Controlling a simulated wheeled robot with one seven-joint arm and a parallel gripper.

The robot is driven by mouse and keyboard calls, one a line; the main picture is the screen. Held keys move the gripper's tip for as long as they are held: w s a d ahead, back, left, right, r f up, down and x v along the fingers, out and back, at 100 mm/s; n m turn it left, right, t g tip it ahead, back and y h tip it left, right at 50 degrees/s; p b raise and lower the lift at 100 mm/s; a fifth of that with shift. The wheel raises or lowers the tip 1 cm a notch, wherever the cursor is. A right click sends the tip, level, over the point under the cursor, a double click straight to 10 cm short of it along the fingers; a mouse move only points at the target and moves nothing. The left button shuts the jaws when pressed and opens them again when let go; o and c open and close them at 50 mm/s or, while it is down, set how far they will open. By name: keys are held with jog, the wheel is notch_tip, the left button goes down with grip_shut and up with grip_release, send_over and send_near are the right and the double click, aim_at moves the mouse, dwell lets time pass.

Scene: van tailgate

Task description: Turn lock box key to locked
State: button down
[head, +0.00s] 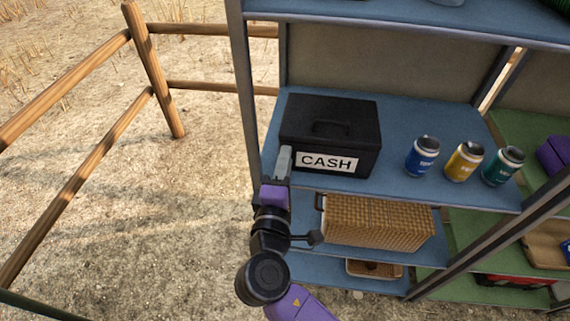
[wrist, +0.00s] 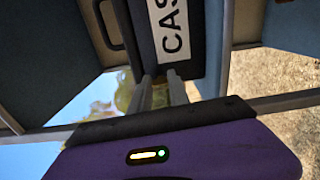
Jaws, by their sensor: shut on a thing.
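The lock box is a black cash box (head: 330,115) with a lid handle and a white CASH label (head: 326,162), standing on the blue shelf. In the wrist view the box (wrist: 206,45) fills the top middle, its label turned sideways. My gripper (head: 285,152) is at the left end of the box's front face, beside the label. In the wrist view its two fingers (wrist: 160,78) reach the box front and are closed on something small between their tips. The key is hidden by the fingers, so its angle cannot be told.
Blue (head: 422,142), yellow (head: 464,161) and green (head: 503,166) cans stand right of the box. A wicker basket (head: 378,222) sits on the shelf below. A grey shelf post (head: 246,90) rises close left of my gripper. Open ground lies left, with a wooden fence (head: 155,70).

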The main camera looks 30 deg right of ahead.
jog(key=shift+f, duration=0.1)
dwell(0.3)
jog(key=c, duration=1.2)
grip_release()
jog(key=shift+c, duration=0.2)
jog(key=v, duration=0.7)
jog(key=shift+s+a+b, duration=0.25)
jog(key=shift+s+b, duration=0.05)
jog(key=shift+b, duration=0.1)
